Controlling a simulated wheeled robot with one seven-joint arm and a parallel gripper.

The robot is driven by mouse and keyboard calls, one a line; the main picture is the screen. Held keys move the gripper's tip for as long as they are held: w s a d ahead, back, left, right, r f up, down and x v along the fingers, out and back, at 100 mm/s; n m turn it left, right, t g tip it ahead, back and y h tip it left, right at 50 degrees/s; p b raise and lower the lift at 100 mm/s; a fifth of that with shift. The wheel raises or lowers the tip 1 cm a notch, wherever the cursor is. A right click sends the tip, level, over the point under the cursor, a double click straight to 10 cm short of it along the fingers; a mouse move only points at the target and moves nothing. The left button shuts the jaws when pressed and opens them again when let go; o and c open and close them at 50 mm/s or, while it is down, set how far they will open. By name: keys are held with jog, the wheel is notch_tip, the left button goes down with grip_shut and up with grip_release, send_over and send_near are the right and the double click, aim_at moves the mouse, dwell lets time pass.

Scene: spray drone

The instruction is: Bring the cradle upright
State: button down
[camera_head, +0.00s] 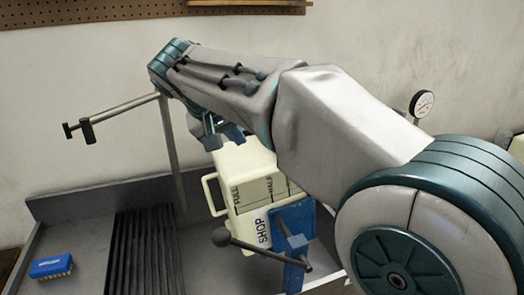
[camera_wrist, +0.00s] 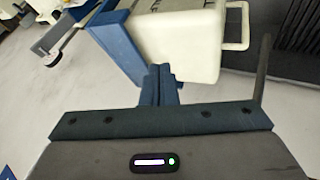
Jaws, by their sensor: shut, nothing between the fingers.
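A cream tank (camera_head: 250,180) with a side handle and dark lettering sits tilted against a blue cradle part (camera_head: 292,228) in the head view. In the wrist view the tank (camera_wrist: 185,40) and blue part (camera_wrist: 118,42) lie just beyond my gripper (camera_wrist: 160,72). Its fingers are shut together and empty. Whether they touch the tank or blue part I cannot tell. In the head view my gripper (camera_head: 224,136) is near the tank's top, partly hidden by my arm.
A grey sink-like tray with a dark ribbed drain (camera_head: 145,250) lies left of the tank. A blue brush (camera_head: 52,266) lies in it. A metal post with a side bar (camera_head: 115,108) rises beside the tank. A pressure gauge (camera_head: 422,103) stands at right.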

jog(key=p+x, duration=0.1)
jog(key=x, duration=0.9)
jog(key=d, duration=0.1)
jog(key=d+r+p, duration=0.1)
jog(key=shift+w+d, duration=0.25)
jog(key=shift+w, duration=0.15)
jog(key=shift+w+d, duration=0.15)
jog(key=shift+d, duration=0.4)
jog(key=shift+a, duration=0.15)
